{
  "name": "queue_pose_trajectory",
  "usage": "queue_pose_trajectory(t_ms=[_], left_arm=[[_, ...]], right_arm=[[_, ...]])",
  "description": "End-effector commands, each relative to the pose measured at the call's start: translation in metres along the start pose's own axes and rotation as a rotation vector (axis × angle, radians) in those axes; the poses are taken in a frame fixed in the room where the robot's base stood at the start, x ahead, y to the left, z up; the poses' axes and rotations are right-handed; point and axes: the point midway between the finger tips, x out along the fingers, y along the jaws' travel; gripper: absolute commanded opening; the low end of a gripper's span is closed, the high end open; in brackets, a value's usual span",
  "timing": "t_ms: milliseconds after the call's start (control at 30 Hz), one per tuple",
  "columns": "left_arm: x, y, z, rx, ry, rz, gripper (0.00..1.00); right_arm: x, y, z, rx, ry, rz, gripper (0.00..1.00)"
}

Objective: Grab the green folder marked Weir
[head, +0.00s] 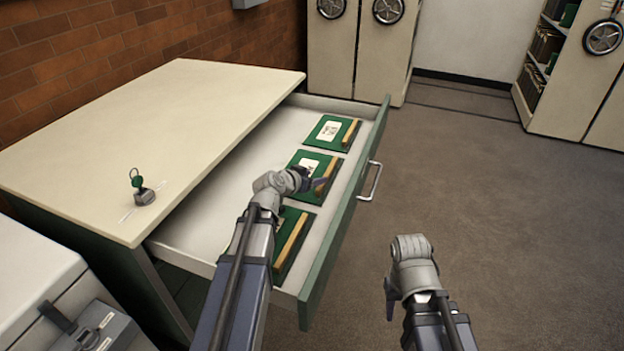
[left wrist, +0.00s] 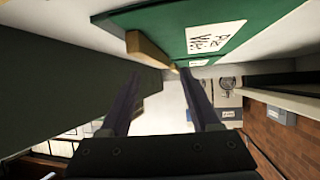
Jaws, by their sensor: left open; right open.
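Three green folders, each with a wooden strip along its right side, lie in a row in the open drawer: a far one (head: 327,128), a middle one (head: 303,192) and a near one (head: 283,262) partly hidden by my left arm. My left gripper (head: 316,184) is open at the middle folder's strip. In the left wrist view, the open fingers (left wrist: 160,84) are close to a wooden strip (left wrist: 147,52) on a green folder (left wrist: 165,25). Its upside-down white label seems to read Weir. I cannot tell surely which folder this is. My right gripper (head: 390,298) is open and empty, right of the drawer.
The drawer (head: 335,225) has a green front with a metal handle (head: 370,181). The cream cabinet top (head: 150,130) holds a small lock with a green-headed key (head: 143,190). Shelving units with handwheels (head: 360,50) stand behind. Open grey floor (head: 480,180) lies at right.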

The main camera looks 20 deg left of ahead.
Motion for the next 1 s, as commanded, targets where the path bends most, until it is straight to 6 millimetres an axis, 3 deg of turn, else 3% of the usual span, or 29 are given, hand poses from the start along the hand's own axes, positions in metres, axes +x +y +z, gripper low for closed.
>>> queue_pose_trajectory(t_ms=[300, 567, 833, 1000], left_arm=[[0.026, 0.0, 0.0, 0.002, 0.0, 0.001, 0.63], [0.034, 0.001, 0.0, 0.0, 0.0, 0.001, 0.63], [0.073, 0.005, 0.001, 0.001, 0.001, 0.0, 0.63], [0.079, 0.006, -0.001, 0.0, 0.0, 0.0, 0.63]], right_arm=[[0.013, -0.001, -0.001, 0.0, 0.0, 0.0, 0.44], [0.016, -0.002, -0.001, 0.0, 0.0, 0.0, 0.44], [0.035, -0.003, -0.002, 0.0, 0.0, 0.0, 0.44], [0.037, -0.004, -0.002, 0.0, 0.0, 0.0, 0.44]])
